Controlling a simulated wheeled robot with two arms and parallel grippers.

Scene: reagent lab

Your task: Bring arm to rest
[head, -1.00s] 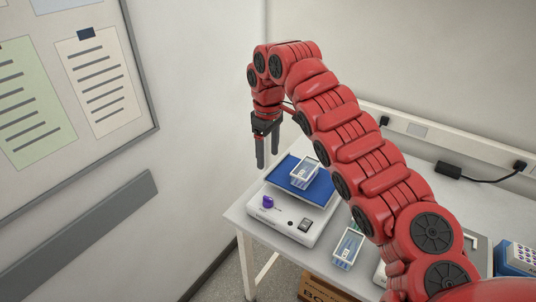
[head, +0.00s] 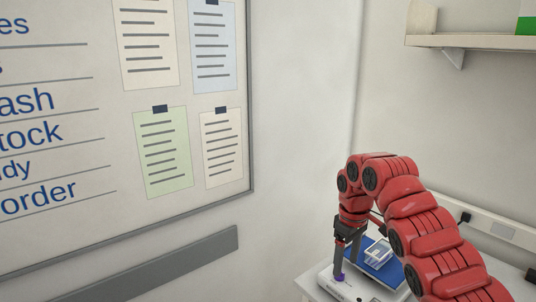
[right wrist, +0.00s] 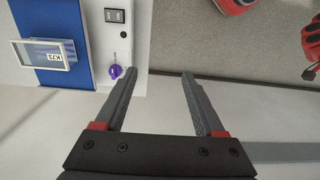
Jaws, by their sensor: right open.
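My right arm (head: 430,235) is red and reaches in from the lower right of the head view. My right gripper (head: 347,262) is open and empty, with its dark fingers pointing down beside the white device. In the right wrist view the right gripper (right wrist: 160,73) shows its two fingers spread, with nothing between them. My left gripper is not in view.
A white device (right wrist: 110,55) with a blue platform (right wrist: 50,78) and a purple knob (right wrist: 115,71) stands close by the gripper. A small clear box (right wrist: 43,53) with a label sits on the platform. A wall board (head: 100,215) hangs at the left, and a shelf (head: 480,42) at upper right.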

